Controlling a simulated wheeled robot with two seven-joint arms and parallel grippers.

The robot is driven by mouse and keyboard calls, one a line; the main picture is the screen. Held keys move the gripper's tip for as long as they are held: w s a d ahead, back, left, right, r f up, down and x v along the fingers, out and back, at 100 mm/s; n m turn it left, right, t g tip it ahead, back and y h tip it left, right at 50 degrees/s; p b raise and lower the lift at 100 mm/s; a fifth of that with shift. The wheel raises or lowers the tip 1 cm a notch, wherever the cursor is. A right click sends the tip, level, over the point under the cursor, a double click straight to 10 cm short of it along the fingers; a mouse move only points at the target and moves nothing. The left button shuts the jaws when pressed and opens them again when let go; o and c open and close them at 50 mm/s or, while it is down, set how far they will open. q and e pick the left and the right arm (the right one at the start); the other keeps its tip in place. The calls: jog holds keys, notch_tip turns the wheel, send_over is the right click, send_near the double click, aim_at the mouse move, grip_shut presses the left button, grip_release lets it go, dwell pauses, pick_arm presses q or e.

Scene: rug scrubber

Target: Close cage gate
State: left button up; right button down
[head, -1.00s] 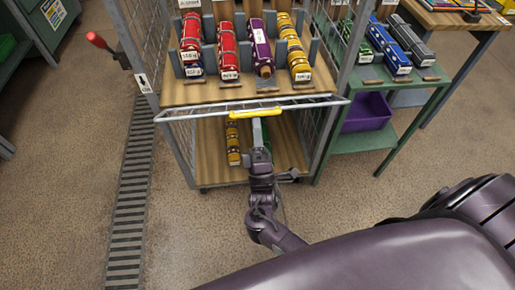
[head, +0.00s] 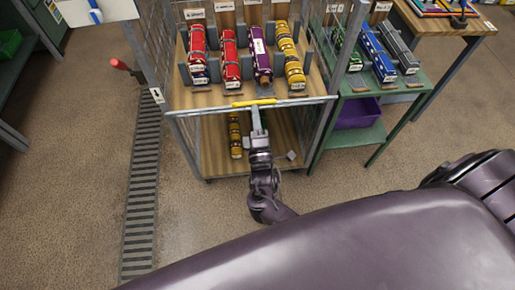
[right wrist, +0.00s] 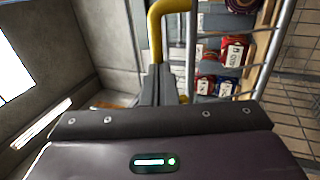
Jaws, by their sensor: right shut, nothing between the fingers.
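The gate's grey top bar (head: 200,110) runs across the cage front, close along the shelf's front edge. A yellow handle (head: 254,103) sits at the middle of the bar. My right gripper (head: 256,112) is shut and empty, with its fingertips at the handle. In the right wrist view the shut fingers (right wrist: 158,85) are right beside the yellow handle (right wrist: 160,22); I cannot tell whether they touch it. My left gripper is not in view.
A red-tipped lever (head: 121,64) sticks out on the left. A floor grate (head: 142,190) runs beside the cage. The floor in front is clear.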

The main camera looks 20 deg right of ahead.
jog(key=w+r+g+p, duration=0.1)
jog(key=r+p, duration=0.1)
jog(key=p, duration=0.1)
jog(key=w+d+r+g+p, duration=0.1)
jog(key=w+r+g+p, duration=0.1)
jog(key=p, duration=0.1)
jog(key=shift+w+y, duration=0.3)
jog(key=shift+y, duration=0.1)
jog(key=w, duration=0.1)
jog(key=w+p, duration=0.1)
jog(key=w+d+g+p, duration=0.1)
jog(key=shift+r, duration=0.3)
jog(key=shift+r+x, duration=0.2)
jog(key=shift+x, duration=1)
jog(key=shift+r, duration=0.2)
